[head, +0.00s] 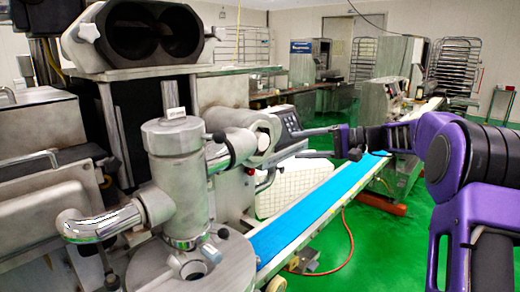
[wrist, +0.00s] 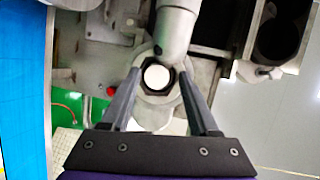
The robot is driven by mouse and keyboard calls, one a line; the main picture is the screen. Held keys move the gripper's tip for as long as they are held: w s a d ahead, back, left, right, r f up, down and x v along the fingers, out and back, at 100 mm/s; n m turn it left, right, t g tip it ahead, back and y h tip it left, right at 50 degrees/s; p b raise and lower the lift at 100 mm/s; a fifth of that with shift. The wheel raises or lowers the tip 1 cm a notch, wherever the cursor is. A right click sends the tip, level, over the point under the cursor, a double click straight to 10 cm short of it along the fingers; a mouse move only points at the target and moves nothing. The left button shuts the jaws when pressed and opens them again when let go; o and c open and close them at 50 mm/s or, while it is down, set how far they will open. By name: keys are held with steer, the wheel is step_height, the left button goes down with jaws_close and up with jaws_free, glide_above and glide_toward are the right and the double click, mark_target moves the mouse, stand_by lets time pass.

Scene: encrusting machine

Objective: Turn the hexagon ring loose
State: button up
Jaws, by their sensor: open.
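The hexagon ring (wrist: 148,84) is a dark six-sided collar around a pale round end, near the middle of the wrist view. It sits on the end of a grey cylinder. In the head view the end of the horizontal grey cylinder (head: 240,124) faces my gripper, but the ring's outline there is too small to make out. My gripper (wrist: 158,75) is open, one finger on each side of the ring in the wrist view. I cannot tell whether the fingers touch it. In the head view my gripper (head: 290,146) reaches in from the right, fingers pointing left toward the cylinder.
A blue conveyor belt (head: 318,214) runs diagonally below my arm. A dark control panel (head: 291,123) stands close behind the gripper. An upright metal cylinder (head: 178,180) with a chrome pipe stands at the left. Green floor (head: 400,245) is open at the right.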

steer(key=x, duration=1.3)
steer(key=shift+w+p, duration=0.1)
steer(key=shift+p, duration=0.3)
jaws_close()
stand_by(0.6)
